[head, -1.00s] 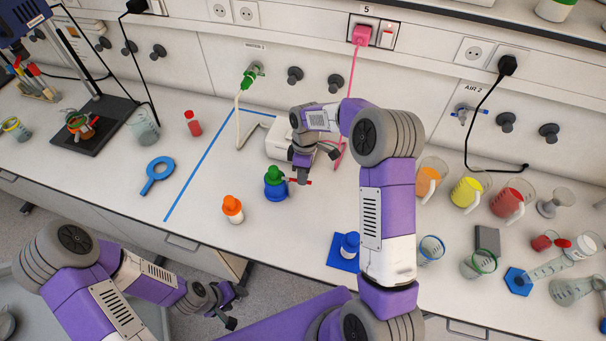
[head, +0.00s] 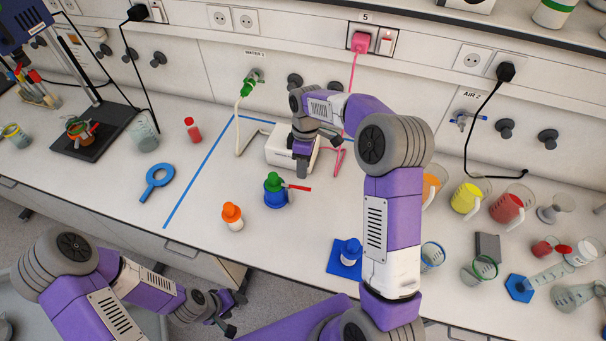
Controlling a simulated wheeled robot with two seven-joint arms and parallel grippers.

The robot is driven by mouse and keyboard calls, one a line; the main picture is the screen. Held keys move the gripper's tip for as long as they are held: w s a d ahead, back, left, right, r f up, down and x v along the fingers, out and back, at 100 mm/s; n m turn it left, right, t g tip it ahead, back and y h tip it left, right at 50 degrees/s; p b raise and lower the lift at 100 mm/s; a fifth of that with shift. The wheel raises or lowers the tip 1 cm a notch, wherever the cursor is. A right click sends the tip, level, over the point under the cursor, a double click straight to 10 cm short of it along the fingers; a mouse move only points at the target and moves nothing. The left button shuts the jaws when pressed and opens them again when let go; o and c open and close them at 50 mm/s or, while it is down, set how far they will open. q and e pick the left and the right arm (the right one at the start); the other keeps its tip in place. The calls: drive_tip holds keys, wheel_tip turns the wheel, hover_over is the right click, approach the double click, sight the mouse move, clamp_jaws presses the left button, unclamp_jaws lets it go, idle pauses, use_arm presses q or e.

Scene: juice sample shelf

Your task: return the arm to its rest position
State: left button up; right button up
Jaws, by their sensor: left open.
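My right arm reaches over the bench from the lower right. Its gripper (head: 302,168) hangs in front of a white box-shaped device (head: 281,152), above and behind a green-capped blue bottle (head: 273,184). It appears apart from the bottle. I cannot make out whether its fingers are open or shut. My left arm is low at the lower left, in front of the bench. Its gripper (head: 230,313) is open and empty over the floor.
An orange-capped bottle (head: 232,216) stands inside the blue tape outline (head: 197,178). Beakers of yellow (head: 466,198) and red liquid (head: 507,207) stand at right. A blue ring-shaped tool (head: 157,178) lies at left.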

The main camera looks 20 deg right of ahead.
drive_tip(key=shift+r, duration=0.5)
